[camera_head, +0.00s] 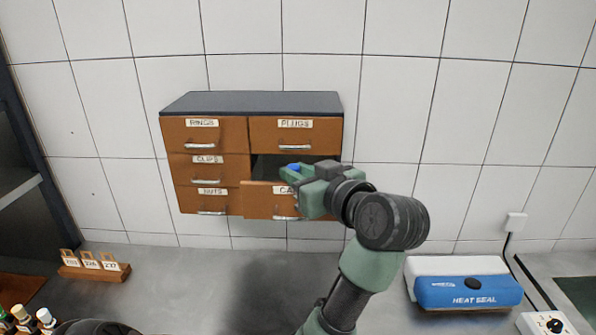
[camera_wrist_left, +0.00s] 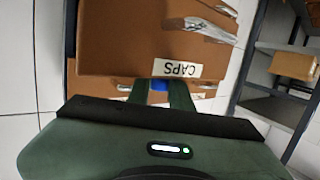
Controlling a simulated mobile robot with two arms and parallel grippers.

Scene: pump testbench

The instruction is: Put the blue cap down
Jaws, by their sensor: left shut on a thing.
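The blue cap (camera_head: 293,167) is between the fingertips of my left gripper (camera_head: 291,172). In the left wrist view the blue cap (camera_wrist_left: 159,86) shows between the two green fingers of the gripper (camera_wrist_left: 159,90), which are shut on it. The gripper is in front of the cabinet, at the open caps drawer (camera_head: 262,201). In the head view the drawer's label is partly hidden by the gripper; in the left wrist view the "CAPS" label (camera_wrist_left: 176,69) appears upside down, just beyond the fingertips. The drawer's inside is mostly hidden. My right gripper is not in view.
The wooden cabinet (camera_head: 205,133) has closed drawers labelled rings, clips, nuts and plugs. A blue and white heat sealer (camera_head: 466,290) stands at the right. A wooden rack with numbered tags (camera_head: 95,269) and several small bottles (camera_head: 24,318) are at the left.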

